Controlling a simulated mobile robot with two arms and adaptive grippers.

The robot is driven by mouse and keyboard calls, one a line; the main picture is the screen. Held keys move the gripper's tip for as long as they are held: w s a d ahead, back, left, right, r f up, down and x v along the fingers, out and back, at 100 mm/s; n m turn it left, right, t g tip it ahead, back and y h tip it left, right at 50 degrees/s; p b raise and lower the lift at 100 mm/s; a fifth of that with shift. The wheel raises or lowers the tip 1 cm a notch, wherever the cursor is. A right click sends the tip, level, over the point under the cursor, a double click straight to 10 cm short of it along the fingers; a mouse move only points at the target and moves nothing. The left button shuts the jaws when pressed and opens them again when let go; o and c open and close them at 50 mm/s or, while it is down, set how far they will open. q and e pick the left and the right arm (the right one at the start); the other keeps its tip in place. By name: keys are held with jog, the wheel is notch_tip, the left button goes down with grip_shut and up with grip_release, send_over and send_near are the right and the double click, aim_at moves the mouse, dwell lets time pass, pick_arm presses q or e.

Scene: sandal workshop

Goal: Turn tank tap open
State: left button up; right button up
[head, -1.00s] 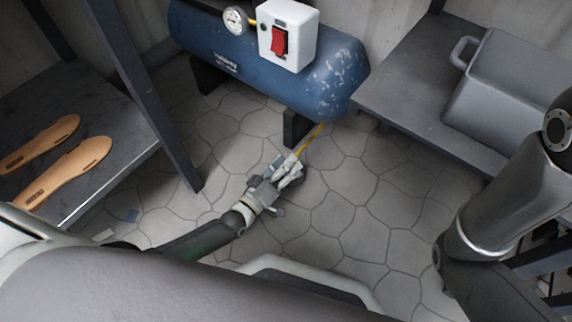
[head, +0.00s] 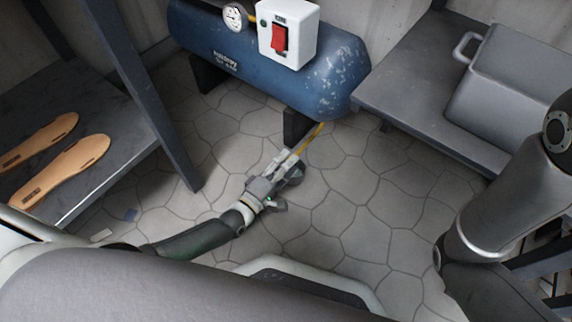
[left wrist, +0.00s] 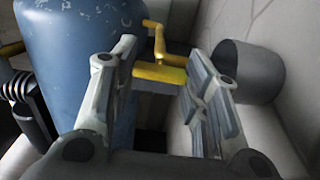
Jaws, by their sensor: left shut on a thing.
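The blue tank (head: 330,85) lies at the top of the head view and fills the left side of the left wrist view (left wrist: 62,60). Its yellow tap (head: 314,135) sticks out from under its right end. In the left wrist view the yellow tap lever (left wrist: 160,73) lies between my fingers. My left gripper (head: 291,158) is low over the floor, shut on the tap lever. The fingers hide part of the lever, and in the head view the grip itself is too small to make out. My right arm shows at the right, but its gripper is out of view.
A white switch box with a red switch (head: 280,38) and a gauge (head: 235,16) sit on the tank. A shelf (head: 100,165) with tan soles (head: 65,168) is at the left. A grey bin (head: 505,90) stands on a bench (head: 400,80).

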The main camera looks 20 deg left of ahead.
pick_arm(q)
jog(key=shift+s+f, duration=0.1)
dwell(0.5)
jog(key=o, duration=1)
jog(key=v, duration=1.2)
